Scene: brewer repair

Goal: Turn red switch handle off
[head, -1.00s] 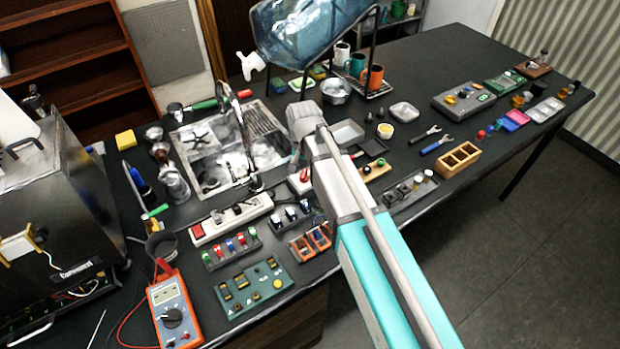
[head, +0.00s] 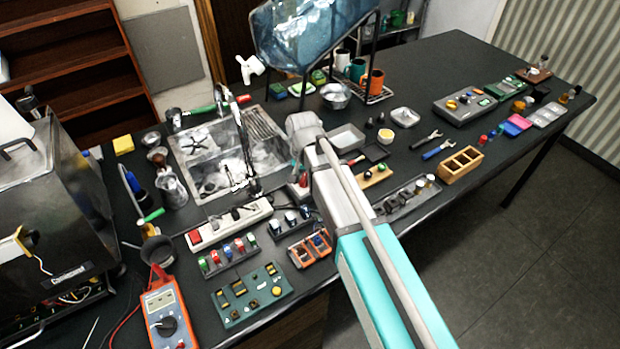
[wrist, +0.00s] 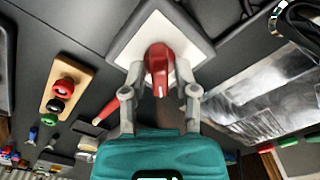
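The red switch handle (wrist: 158,66) stands on a white square plate with a grey border (wrist: 187,30), at top centre of the wrist view. Its pointed grip has a white mark at the lower end. My gripper (wrist: 159,78) is open, with one finger on each side of the handle. Small gaps seem to show between the fingers and the handle, so contact cannot be confirmed. In the head view the red switch (head: 302,181) is partly hidden beside my arm, right of the sink. My fingers are hidden there.
The sink (head: 208,165) and its faucet are left of the switch. A white power strip (head: 230,223) and several switch panels lie in front. A wooden block with knobs (wrist: 68,88) stands close to the switch. The multimeter (head: 167,318) is at the front left.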

